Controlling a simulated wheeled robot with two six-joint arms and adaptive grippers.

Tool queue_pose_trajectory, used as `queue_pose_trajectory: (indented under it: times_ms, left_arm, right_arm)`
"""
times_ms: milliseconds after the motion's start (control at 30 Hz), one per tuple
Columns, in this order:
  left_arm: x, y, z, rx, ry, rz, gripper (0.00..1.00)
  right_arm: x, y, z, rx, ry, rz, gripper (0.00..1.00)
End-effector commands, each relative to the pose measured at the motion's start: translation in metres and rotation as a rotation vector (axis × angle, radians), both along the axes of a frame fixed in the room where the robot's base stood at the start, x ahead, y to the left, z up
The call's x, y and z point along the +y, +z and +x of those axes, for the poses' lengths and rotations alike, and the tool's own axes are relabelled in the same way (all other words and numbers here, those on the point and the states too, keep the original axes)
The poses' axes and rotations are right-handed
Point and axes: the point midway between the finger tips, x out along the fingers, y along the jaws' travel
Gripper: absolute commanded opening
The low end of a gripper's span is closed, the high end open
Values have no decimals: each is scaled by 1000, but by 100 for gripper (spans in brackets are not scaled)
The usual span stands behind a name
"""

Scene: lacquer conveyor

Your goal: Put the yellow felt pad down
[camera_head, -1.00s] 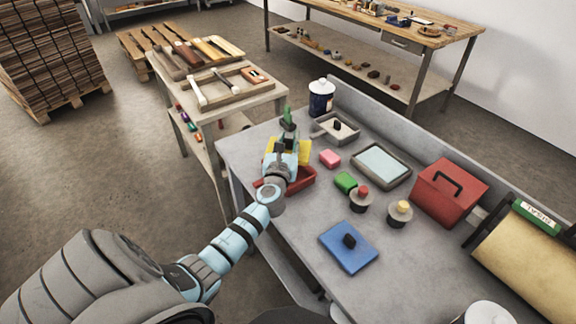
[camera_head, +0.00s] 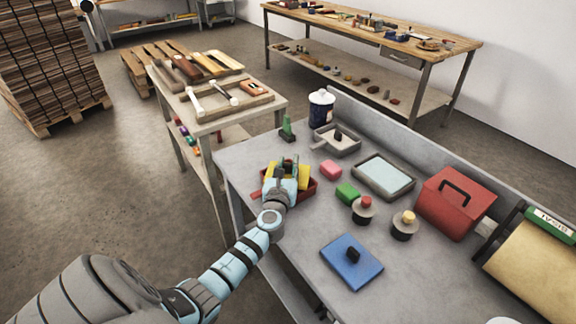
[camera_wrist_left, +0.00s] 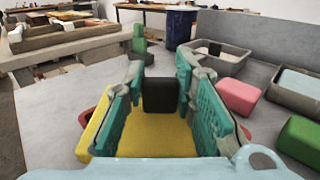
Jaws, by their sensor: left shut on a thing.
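My left gripper (camera_head: 286,166) is shut on the black knob (camera_wrist_left: 159,95) of the yellow felt pad (camera_wrist_left: 150,135). The knob sits between the teal finger pads in the left wrist view. My right gripper is not in view.
A pink block (camera_head: 330,169), a green block (camera_head: 347,194) and a grey tray (camera_head: 382,176) are to the right. A blue pad (camera_head: 351,262) lies nearer. Grey tabletop (camera_head: 298,240) is clear left of it.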

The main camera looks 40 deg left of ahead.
Motion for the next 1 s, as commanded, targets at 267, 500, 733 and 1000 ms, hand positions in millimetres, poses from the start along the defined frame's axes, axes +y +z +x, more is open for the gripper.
queue_pose_trajectory:
  times_ms: [267, 500, 733, 1000]
  left_arm:
    - [0, 1, 0, 0, 0, -1, 45]
    - [0, 7, 0, 0, 0, -1, 45]
    - [-15, 15, -29, 2, -1, -1, 45]
    - [-49, 14, -91, 1, -1, -3, 45]
  right_arm:
    - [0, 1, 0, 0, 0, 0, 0]
    - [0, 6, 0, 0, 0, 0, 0]
    - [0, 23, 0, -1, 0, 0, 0]
    - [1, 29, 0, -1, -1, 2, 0]
